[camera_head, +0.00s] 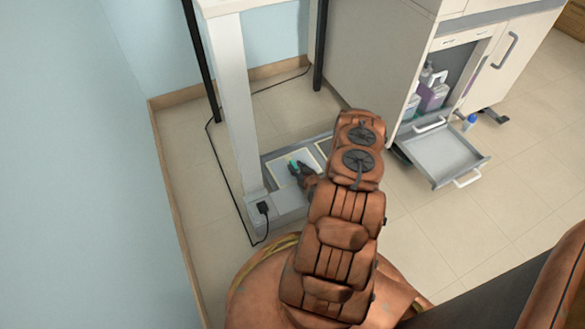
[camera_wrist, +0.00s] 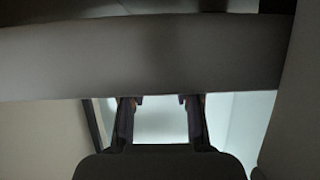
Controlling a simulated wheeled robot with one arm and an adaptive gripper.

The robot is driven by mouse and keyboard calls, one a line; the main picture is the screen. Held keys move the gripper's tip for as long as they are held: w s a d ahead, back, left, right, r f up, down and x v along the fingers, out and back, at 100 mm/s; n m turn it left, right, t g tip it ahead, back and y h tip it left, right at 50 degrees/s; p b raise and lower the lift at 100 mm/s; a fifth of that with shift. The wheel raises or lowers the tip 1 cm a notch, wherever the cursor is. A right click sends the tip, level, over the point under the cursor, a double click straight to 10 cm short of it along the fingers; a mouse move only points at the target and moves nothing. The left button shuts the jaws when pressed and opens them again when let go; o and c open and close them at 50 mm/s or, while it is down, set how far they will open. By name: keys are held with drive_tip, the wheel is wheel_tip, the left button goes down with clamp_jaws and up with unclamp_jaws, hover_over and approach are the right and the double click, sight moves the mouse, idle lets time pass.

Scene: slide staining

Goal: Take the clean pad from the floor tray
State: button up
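The grey floor tray (camera_head: 287,206) lies on the floor beside a pale table leg, partly hidden by my arm. A whitish pad (camera_head: 312,156) lies in its left part, and a second pale panel (camera_head: 324,147) shows at the right, mostly covered by my arm. My gripper (camera_head: 295,165) is low over the left pad, with a small teal patch at its tips. In the wrist view my gripper (camera_wrist: 160,102) has its two fingers apart, with a bright pale surface between and beyond them. I cannot tell whether the fingers touch the pad.
The pale table leg (camera_head: 236,120) stands close to the tray's left side; a black cable runs along the floor there. A wide grey bar (camera_wrist: 150,55) crosses the wrist view. A cabinet (camera_head: 365,60) with an open drawer (camera_head: 441,157) and a blue-capped bottle (camera_head: 469,122) is at the right.

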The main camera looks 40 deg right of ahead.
clamp_jaws()
drive_tip(key=shift+r, duration=0.1)
